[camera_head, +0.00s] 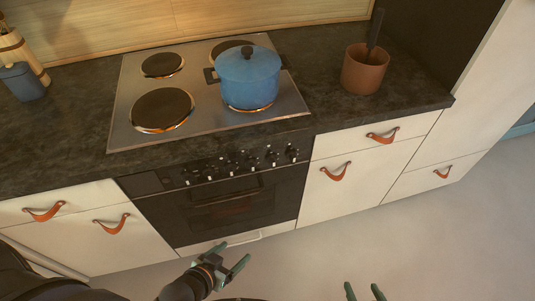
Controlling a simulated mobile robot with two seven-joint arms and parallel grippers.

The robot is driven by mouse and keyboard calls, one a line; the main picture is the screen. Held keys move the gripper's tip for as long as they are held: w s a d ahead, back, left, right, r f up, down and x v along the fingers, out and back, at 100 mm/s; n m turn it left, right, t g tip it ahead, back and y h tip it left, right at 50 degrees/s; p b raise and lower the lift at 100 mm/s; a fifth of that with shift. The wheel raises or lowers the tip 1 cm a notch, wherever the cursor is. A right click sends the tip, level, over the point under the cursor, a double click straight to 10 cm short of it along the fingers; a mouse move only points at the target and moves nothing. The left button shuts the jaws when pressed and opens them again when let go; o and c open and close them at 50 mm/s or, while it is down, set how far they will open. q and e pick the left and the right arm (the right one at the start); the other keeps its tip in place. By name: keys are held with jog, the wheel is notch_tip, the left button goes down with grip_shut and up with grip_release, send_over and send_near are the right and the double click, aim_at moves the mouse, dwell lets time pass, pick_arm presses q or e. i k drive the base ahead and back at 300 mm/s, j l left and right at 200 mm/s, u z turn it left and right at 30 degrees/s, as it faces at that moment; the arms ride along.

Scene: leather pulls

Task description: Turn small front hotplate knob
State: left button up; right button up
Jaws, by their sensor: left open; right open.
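The cooktop (205,105) is a steel plate set in the dark worktop. A small front hotplate (249,107) lies at the front right, mostly hidden under a blue lidded pot (249,78). A row of several knobs (235,166) with white marks runs along the black oven panel below the worktop edge. I cannot tell which knob belongs to which hotplate. My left gripper (234,254), with green fingers, is open and empty in front of the oven's lower edge, apart from the knobs. My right gripper (363,289) is open and empty at the bottom edge; only its fingertips show.
A large front hotplate (161,109) is bare. A terracotta pot (364,70) with a dark utensil stands right of the cooktop; a dark blue vessel (22,82) stands far left. The oven (225,205) is shut. Leather pulls (335,171) stick out from white drawers. The floor is clear at right.

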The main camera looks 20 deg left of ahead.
aim_at(291, 155)
jog(key=k+j+u, duration=0.1)
jog(key=j+u, duration=0.2)
jog(key=u, duration=0.15)
jog(key=j+u, duration=0.45)
jog(key=l, duration=0.1)
